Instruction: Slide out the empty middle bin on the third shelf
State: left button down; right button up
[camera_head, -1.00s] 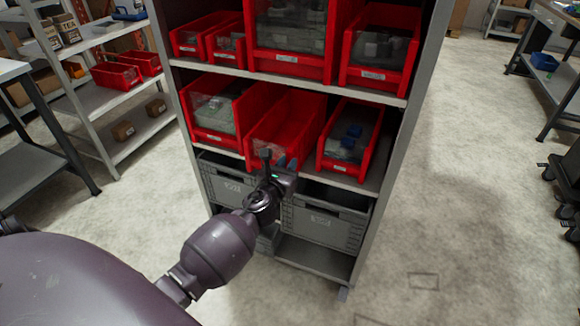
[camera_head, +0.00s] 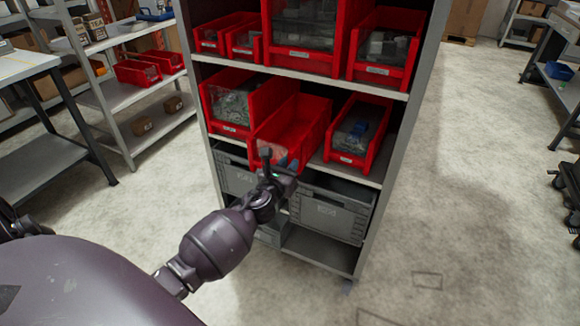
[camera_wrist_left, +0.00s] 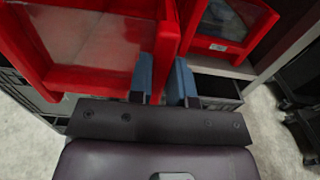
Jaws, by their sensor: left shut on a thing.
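The empty red middle bin (camera_head: 305,120) is on the third shelf between two filled red bins. Its front sticks out past its neighbours and over the shelf edge. It also shows in the left wrist view (camera_wrist_left: 60,75), with a clear panel in its front. My left gripper (camera_head: 278,158) is at the bin's front right corner. In the wrist view its two blue-grey fingers (camera_wrist_left: 162,80) straddle the red wall and are shut on it. The gripper hides part of the bin's front. My right gripper is not in view.
The left bin (camera_head: 228,108) and right bin (camera_head: 358,135) hold parts and sit close beside it. Grey crates (camera_head: 328,210) stand on the shelf below. A metal upright (camera_head: 405,140) bounds the rack at right. Floor (camera_head: 440,220) is clear at right.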

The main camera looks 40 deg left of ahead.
pick_arm(q)
jog(key=c, duration=1)
grip_release()
jog(key=shift+o, duration=0.2)
jog(key=shift+s, duration=0.1)
jog(key=s+d, duration=0.2)
jog(key=s, duration=0.8)
jog(key=shift+s+p, duration=0.25)
jog(key=shift+p, duration=0.1)
